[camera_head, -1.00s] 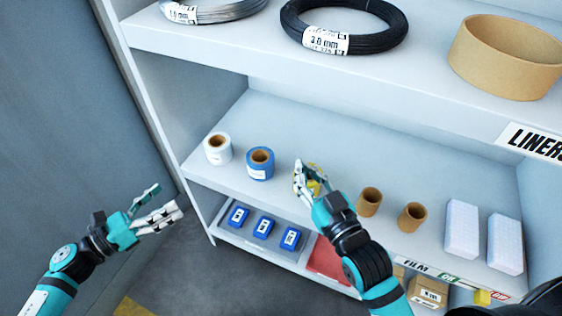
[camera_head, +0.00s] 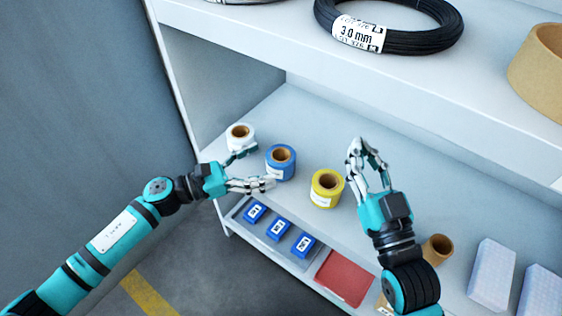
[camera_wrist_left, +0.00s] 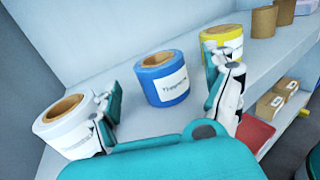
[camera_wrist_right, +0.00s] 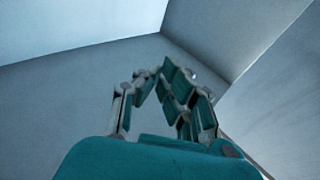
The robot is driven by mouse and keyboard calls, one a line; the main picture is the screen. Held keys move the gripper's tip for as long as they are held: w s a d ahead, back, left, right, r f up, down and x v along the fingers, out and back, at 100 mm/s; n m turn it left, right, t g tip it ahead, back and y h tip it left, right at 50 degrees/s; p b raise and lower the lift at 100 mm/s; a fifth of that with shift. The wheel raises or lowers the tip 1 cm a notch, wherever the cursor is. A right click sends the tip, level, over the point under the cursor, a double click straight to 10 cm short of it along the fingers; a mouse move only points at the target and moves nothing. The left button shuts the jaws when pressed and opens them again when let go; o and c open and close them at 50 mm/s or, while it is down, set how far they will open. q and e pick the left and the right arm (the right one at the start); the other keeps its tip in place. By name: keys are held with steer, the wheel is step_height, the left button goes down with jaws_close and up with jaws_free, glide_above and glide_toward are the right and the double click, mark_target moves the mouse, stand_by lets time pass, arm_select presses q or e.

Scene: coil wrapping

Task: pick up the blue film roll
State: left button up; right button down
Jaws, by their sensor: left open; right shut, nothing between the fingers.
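The blue film roll (camera_head: 281,163) stands upright on the middle shelf between a white roll (camera_head: 240,137) and a yellow roll (camera_head: 326,188). My left gripper (camera_head: 262,166) is open just in front of it, its lower finger overlapping the roll's front in the head view. In the left wrist view the blue roll (camera_wrist_left: 163,78) shows beyond and between the spread fingers (camera_wrist_left: 170,105), and nothing is held. Whether a finger touches it I cannot tell. My right gripper (camera_head: 365,150) is shut and empty above the shelf, right of the yellow roll.
Brown cardboard cores (camera_head: 437,248) and white packs (camera_head: 492,275) stand further right on the shelf. Blue boxes (camera_head: 278,229) and a red tray (camera_head: 345,277) sit lower in front. The upper shelf holds a black wire coil (camera_head: 390,25) overhead.

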mark_target(272, 158)
arm_select(q)
steer(key=shift+w+d, duration=0.3)
steer(key=shift+d, duration=0.25)
steer(key=x, duration=0.4)
steer(key=shift+w+d, duration=0.15)
arm_select(e)
steer(key=shift+s+r+t+y, duration=0.2)
steer(key=shift+r+t, duration=0.1)
steer(key=shift+r, duration=0.25)
steer(key=shift+s+r+t+y, duration=0.1)
steer(key=shift+r+t+y, duration=0.15)
steer(key=shift+r, duration=0.3)
arm_select(q)
steer(key=shift+c, duration=0.2)
steer(key=c, duration=1.3)
steer(key=shift+r, duration=0.15)
arm_select(e)
steer(key=shift+f, duration=0.1)
